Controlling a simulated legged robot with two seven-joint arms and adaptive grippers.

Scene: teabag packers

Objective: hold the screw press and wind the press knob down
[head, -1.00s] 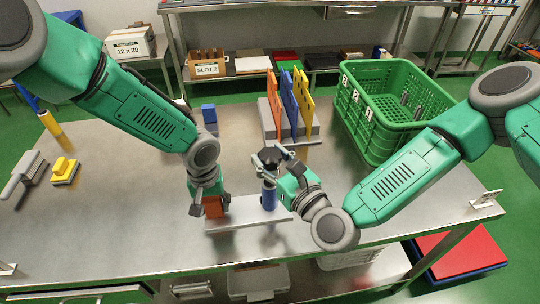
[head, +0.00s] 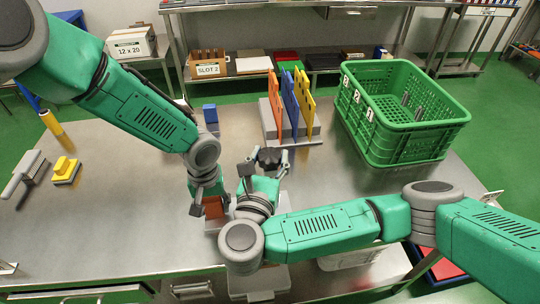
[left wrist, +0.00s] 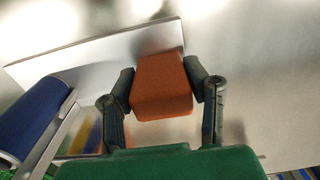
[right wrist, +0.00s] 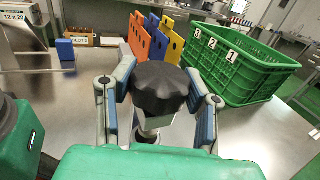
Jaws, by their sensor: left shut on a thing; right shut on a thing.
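The orange block also shows in the head view (head: 213,208). My left gripper (head: 209,203) is shut on the orange block, one finger on each side. The black lobed press knob (right wrist: 158,88) sits atop the press and shows in the head view (head: 269,158). My right gripper (right wrist: 158,100) is shut around the knob from the front.
A green crate (head: 400,142) stands at the back right of the steel table (head: 110,235). A rack with orange, blue and yellow panels (head: 291,103) stands behind the press. A blue block (head: 210,113) lies behind my left wrist.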

